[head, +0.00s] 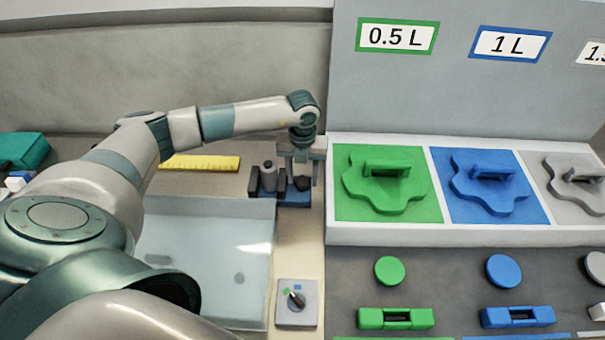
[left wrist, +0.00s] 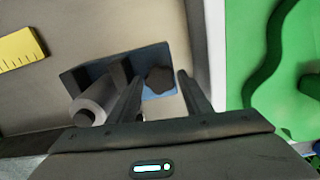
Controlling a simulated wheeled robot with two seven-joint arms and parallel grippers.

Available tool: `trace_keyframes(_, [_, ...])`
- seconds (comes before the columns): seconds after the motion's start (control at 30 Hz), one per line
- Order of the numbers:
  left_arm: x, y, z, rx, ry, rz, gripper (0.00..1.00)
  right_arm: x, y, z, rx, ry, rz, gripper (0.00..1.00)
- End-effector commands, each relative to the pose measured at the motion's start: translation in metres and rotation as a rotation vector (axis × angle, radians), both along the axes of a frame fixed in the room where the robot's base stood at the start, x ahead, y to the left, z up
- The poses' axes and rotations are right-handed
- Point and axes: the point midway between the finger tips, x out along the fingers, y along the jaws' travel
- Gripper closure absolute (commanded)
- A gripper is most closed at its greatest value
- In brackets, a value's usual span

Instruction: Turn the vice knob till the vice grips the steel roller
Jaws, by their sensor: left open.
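The vice (head: 293,199) has a blue base and dark jaws and stands behind the clear tray; in the left wrist view its blue base (left wrist: 152,57) is partly hidden by my fingers. The steel roller (head: 268,175), a grey cylinder, stands at the vice's left side and also shows in the left wrist view (left wrist: 97,103). The dark lobed vice knob (left wrist: 160,80) is at the vice's right. My left gripper (head: 302,172) is open and points down over the knob, one finger on each side of it in the wrist view. I cannot tell whether the fingers touch it.
A yellow ruler (head: 200,163) lies left of the vice. A clear tray (head: 225,290) and a small dial box (head: 297,303) are in front. The raised panel with the green plate (head: 350,205) and blue plate (head: 490,212) stands close on the right.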

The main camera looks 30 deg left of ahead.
Motion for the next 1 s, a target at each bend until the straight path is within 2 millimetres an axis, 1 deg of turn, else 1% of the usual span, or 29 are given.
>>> trace_keyframes(0.3, [0.000, 0.000, -0.003, 0.000, 0.001, 0.000, 0.55, 0.000, 0.000, 0.000, 0.000, 0.000, 0.000, 0.69])
trace_keyframes(0.33, [0.000, 0.000, -0.003, 0.000, 0.001, 0.000, 0.57, 0.000, 0.000, 0.000, 0.000, 0.000, 0.000, 0.69])
trace_keyframes(0.43, [0.000, 0.000, -0.002, 0.000, 0.001, 0.000, 0.81, 0.000, 0.000, 0.000, 0.000, 0.000, 0.000, 0.69])
trace_keyframes(0.47, [0.000, 0.000, -0.002, 0.000, 0.001, 0.000, 0.85, 0.000, 0.000, 0.000, 0.000, 0.000, 0.000, 0.69])
trace_keyframes(0.77, [0.000, 0.000, -0.003, 0.000, 0.000, -0.014, 0.85, 0.000, -0.001, -0.003, -0.001, 0.001, 0.001, 0.69])
trace_keyframes(1.0, [0.000, 0.000, -0.005, 0.000, 0.001, -0.091, 0.85, 0.000, -0.002, -0.016, -0.002, 0.001, 0.001, 0.69])
